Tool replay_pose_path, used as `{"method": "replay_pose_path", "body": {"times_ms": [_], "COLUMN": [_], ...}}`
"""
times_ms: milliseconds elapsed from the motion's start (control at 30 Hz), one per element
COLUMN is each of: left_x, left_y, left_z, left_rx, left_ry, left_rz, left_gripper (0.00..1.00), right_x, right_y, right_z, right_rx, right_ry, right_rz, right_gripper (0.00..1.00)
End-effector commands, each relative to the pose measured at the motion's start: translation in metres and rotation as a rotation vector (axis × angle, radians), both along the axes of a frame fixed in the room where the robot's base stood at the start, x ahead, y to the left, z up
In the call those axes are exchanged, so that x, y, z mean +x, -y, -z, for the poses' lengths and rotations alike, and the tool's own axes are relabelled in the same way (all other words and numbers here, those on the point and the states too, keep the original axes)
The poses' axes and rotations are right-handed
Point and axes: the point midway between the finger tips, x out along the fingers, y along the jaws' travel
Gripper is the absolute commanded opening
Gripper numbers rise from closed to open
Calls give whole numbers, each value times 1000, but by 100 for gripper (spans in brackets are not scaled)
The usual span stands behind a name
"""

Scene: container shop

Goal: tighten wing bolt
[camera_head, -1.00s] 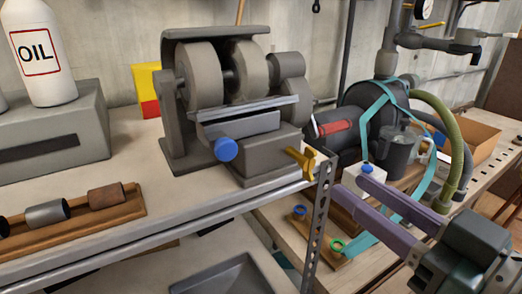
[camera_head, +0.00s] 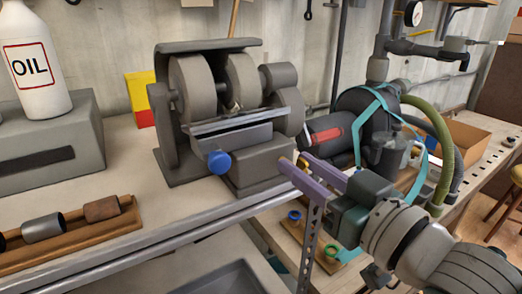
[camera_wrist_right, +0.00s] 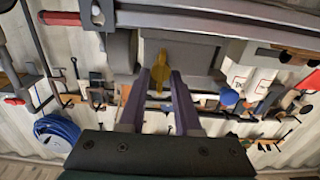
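The wing bolt is yellow and sits on the right side of the grey bench grinder (camera_head: 255,172). In the head view it is mostly hidden behind my fingers, with only a small yellow part (camera_head: 303,164) showing. In the right wrist view the wing bolt (camera_wrist_right: 160,68) shows between my fingertips. My right gripper (camera_head: 297,163) has two purple fingers pointing at the bolt. In the wrist view the right gripper (camera_wrist_right: 161,76) is open, with one finger on each side of the bolt and gaps beside it. My left gripper is out of view.
A blue knob (camera_head: 219,162) is on the grinder's front. A metal shelf post (camera_head: 307,245) stands below my right fingers. A black compressor (camera_head: 360,115) with hoses is behind the right arm. A wooden tray (camera_head: 75,236) and an oil bottle (camera_head: 34,70) are on the left.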

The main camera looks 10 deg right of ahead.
Motion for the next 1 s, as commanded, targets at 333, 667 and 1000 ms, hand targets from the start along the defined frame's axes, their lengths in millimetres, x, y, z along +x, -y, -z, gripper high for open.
{"method": "replay_pose_path", "body": {"times_ms": [333,667,1000], "left_x": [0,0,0], "left_y": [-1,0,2], "left_z": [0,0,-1], "left_rx": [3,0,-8], "left_ry": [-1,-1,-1], "left_rz": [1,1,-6], "left_gripper": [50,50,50], "right_x": [0,0,0], "right_y": [0,0,1], "right_z": [0,0,0], "right_rx": [0,0,30], "right_ry": [0,0,-12], "right_rz": [0,0,0], "right_gripper": [0,0,0]}}
